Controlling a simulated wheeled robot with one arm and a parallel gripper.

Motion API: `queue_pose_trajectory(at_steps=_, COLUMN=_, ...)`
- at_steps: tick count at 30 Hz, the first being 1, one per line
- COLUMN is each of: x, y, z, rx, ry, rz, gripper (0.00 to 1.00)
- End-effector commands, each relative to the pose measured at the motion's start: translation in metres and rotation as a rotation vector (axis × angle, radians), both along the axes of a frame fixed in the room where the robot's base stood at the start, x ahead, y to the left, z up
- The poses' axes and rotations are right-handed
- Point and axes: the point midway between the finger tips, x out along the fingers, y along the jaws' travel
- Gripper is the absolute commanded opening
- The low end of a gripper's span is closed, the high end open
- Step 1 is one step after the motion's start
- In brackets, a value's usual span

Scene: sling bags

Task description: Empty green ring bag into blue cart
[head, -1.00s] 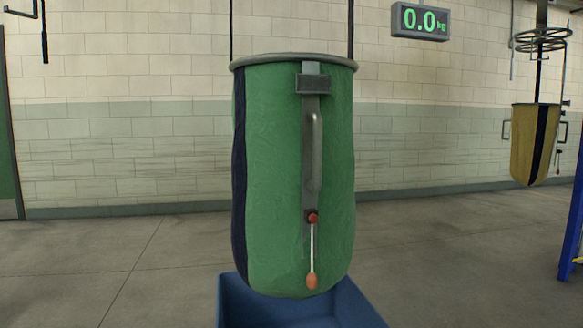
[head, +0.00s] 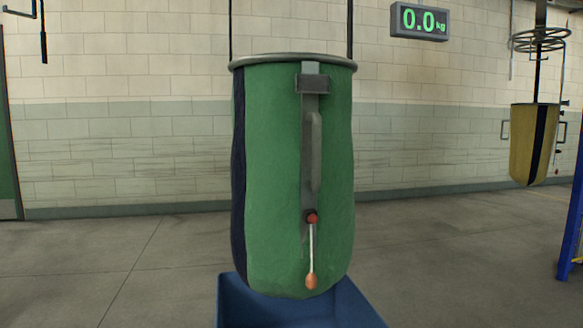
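The green ring bag (head: 275,180) hangs upright in the middle of the head view, from dark straps on its grey metal rim. A dark blue stripe runs down its left side. A grey vertical handle (head: 315,150) is on its front. Below the handle is a red pivot with a thin lever (head: 312,255) that hangs down to an orange knob. The blue cart (head: 345,305) is under the bag; its upper rim shows and the bag's bottom hides part of it. The cart's inside is mostly hidden. My gripper is not in view.
A scale display (head: 420,20) on the wall reads 0.0 kg. A yellow bag (head: 523,145) with a dark stripe hangs at the right under a ring frame (head: 540,40). A blue post (head: 573,225) stands at the right edge. The concrete floor (head: 100,265) at left is clear.

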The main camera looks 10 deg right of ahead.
Motion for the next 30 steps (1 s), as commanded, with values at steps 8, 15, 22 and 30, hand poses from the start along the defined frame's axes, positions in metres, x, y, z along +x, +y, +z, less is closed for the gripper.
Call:
queue_pose_trajectory(at_steps=8, x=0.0, y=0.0, z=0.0, rx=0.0, ry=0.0, rz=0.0, gripper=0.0)
queue_pose_trajectory(at_steps=15, x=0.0, y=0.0, z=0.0, rx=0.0, ry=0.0, rz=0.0, gripper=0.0)
queue_pose_trajectory(at_steps=22, x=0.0, y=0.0, z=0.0, rx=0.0, ry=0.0, rz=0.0, gripper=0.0)
queue_pose_trajectory(at_steps=30, x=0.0, y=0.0, z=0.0, rx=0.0, ry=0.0, rz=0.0, gripper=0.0)
